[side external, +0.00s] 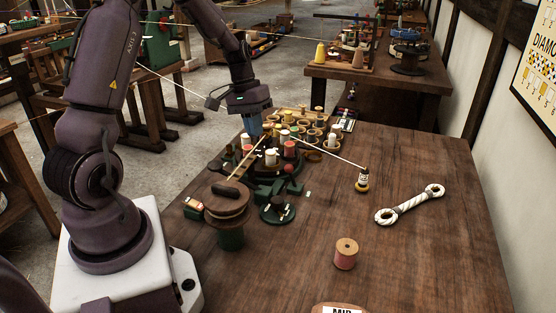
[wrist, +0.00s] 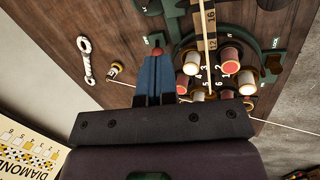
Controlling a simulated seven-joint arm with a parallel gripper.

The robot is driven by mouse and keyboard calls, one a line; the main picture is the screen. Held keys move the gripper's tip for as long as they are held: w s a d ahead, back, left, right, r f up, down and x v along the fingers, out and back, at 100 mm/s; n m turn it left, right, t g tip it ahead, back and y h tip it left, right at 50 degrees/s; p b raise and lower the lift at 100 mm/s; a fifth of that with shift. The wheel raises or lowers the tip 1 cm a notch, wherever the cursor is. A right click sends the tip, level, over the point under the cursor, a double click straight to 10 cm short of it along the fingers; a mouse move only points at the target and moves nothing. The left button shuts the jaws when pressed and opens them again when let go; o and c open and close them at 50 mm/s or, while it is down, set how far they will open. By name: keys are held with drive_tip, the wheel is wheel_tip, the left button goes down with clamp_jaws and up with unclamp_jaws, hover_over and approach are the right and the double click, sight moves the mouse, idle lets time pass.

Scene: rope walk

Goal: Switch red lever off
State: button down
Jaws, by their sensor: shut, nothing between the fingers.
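A small round red knob (wrist: 158,51), which looks like the red lever's end, shows just past my fingertips in the wrist view. Its stem is hidden behind my fingers, and I cannot tell whether they touch it or which way the lever is set. My gripper (wrist: 154,62) has blue fingers, shut and empty. In the side view my gripper (side external: 254,134) points down over the far left part of the bench, close beside the crowded spools.
A green ring stand with red and white spools (wrist: 230,68) and numbers is right of my fingers in the wrist view. A white rope piece (side external: 410,205) and pink spool (side external: 346,254) lie on the bench (side external: 440,270), clear at right.

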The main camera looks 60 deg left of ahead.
sight(292, 176)
drive_tip(key=w+a+f+m+t, duration=0.1)
drive_tip(key=w+a+f, duration=0.2)
drive_tip(key=w+a, duration=0.1)
drive_tip(key=shift+w+a+f+t+h, duration=0.15)
drive_tip(key=shift+w+a+t+h, duration=0.25)
drive_tip(key=shift+a, duration=0.4)
drive_tip(key=shift+f, duration=0.1)
drive_tip(key=x, duration=1)
drive_tip(key=shift+d, duration=0.1)
drive_tip(key=shift+w+d+r+y, duration=0.1)
drive_tip(key=shift+r+y, duration=0.15)
drive_tip(key=shift+y, duration=0.05)
